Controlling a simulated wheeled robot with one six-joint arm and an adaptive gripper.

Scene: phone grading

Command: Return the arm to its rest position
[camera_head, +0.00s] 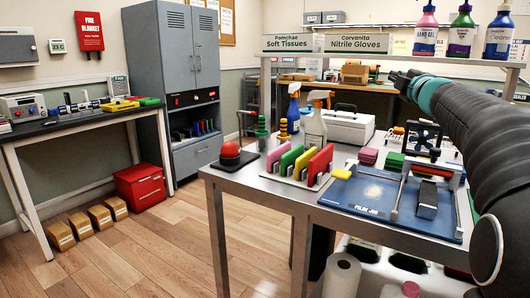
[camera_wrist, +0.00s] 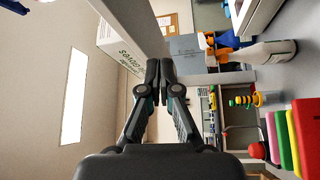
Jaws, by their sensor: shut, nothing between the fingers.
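In the wrist view my gripper (camera_wrist: 158,75) is shut, its two dark fingers meeting in the middle with nothing between them. That view is turned on its side. My gripper is in the air, apart from the things on the bench.
A shelf (camera_head: 400,60) with signs and bottles spans above the bench. Spray bottles (camera_head: 315,125), a rack of coloured phones or plates (camera_head: 320,163), a red dome button (camera_head: 230,150) and a blue mat (camera_head: 360,195) occupy the bench. Open floor (camera_head: 150,250) lies left.

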